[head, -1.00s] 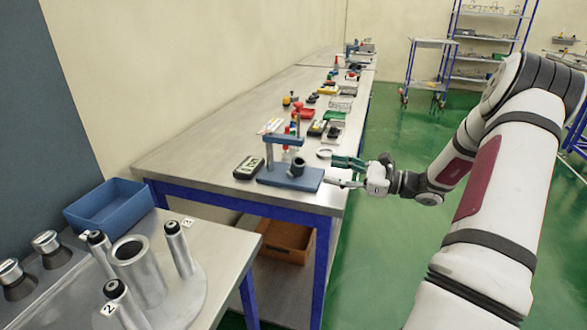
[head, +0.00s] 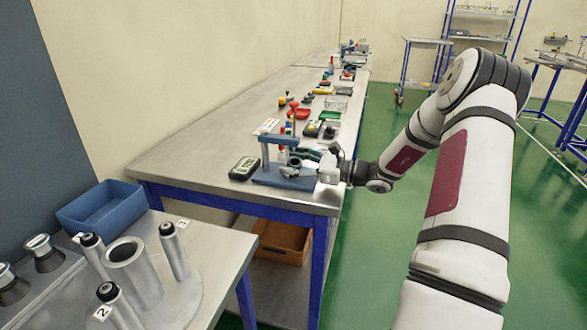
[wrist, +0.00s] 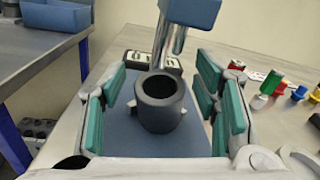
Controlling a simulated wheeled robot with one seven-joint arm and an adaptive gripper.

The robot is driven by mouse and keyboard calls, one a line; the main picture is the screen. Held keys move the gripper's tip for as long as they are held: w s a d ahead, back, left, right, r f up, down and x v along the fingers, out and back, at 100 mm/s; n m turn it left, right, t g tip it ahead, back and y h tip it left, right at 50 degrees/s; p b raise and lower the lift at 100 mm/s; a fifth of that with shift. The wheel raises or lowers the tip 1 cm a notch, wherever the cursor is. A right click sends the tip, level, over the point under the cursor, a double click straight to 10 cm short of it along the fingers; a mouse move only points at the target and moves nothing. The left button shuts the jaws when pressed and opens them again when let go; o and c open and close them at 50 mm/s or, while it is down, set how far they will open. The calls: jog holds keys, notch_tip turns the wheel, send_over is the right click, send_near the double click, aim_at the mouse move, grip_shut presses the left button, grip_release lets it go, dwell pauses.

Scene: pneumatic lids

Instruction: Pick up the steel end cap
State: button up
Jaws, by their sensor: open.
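A dark grey, hollow round cap (wrist: 160,102), which looks like the steel end cap, stands upright with its opening up on the blue base of a press stand (wrist: 115,142). My gripper (wrist: 162,88) is open, with a green-padded finger on each side of the cap. Gaps show between the pads and the cap. In the head view my gripper (head: 303,160) is at the press stand (head: 265,179) and partly hides the cap.
The stand's steel rod and blue head (wrist: 188,10) rise just behind the cap. A dark meter (head: 243,168) lies left of the stand. Several small coloured parts lie farther along the bench (head: 190,160). A nearer table holds a blue bin (head: 105,205) and metal cylinders (head: 132,272).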

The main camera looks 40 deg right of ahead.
grip_shut()
jog(key=shift+r, duration=0.15)
